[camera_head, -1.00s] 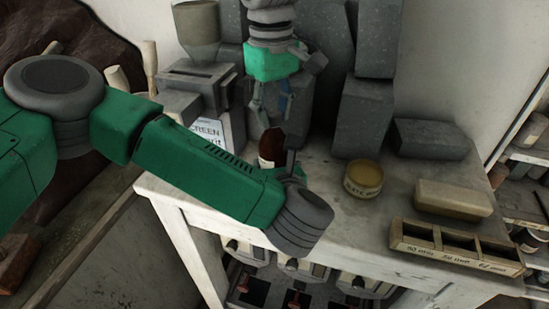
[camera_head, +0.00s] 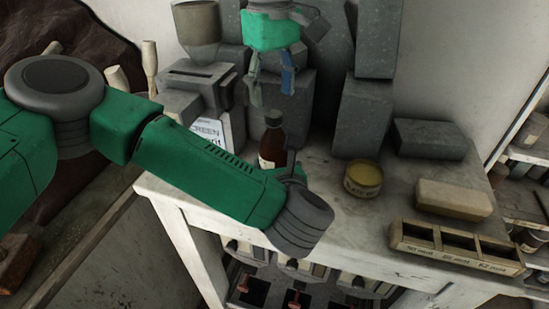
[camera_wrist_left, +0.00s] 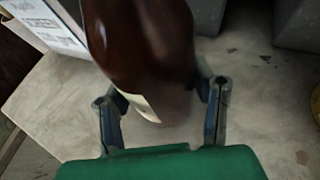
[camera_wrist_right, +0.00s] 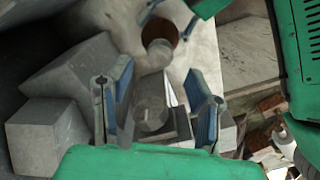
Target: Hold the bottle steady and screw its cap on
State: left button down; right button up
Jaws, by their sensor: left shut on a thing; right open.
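The brown bottle (camera_head: 268,150) with a pale label stands upright on the white worktop, partly hidden by my left arm. A dark cap (camera_head: 273,118) sits on its top; how tight it is cannot be told. In the left wrist view the bottle (camera_wrist_left: 145,45) is between the fingers of my left gripper (camera_wrist_left: 162,100), which is shut on its lower part. My right gripper (camera_head: 271,94) is open and empty, fingers down, above the cap and apart from it. The right wrist view shows the bottle (camera_wrist_right: 163,30) and cap (camera_wrist_right: 158,52) beyond the fingertips.
Grey blocks (camera_head: 360,118) stand behind and right of the bottle. A machine with a hopper (camera_head: 196,30) and a printed sign (camera_head: 212,132) are left. A yellow tin (camera_head: 363,180), pale block (camera_head: 453,198) and compartment tray (camera_head: 455,247) are on the right.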

aim_at(274, 113)
jog(key=shift+c, duration=0.3)
pick_arm(q)
jog(key=shift+a, duration=0.1)
pick_arm(e)
jog(key=shift+a+r+n, duration=0.1)
jog(key=shift+r+n, duration=0.5)
jog(key=shift+n, duration=0.6)
notch_tip(274, 113, up, 2)
jog(key=n, duration=0.4)
jog(key=shift+w+r, duration=0.1)
jog(key=shift+r, duration=0.05)
jog(key=shift+d+f, duration=0.2)
jog(key=shift+f, duration=3.85)
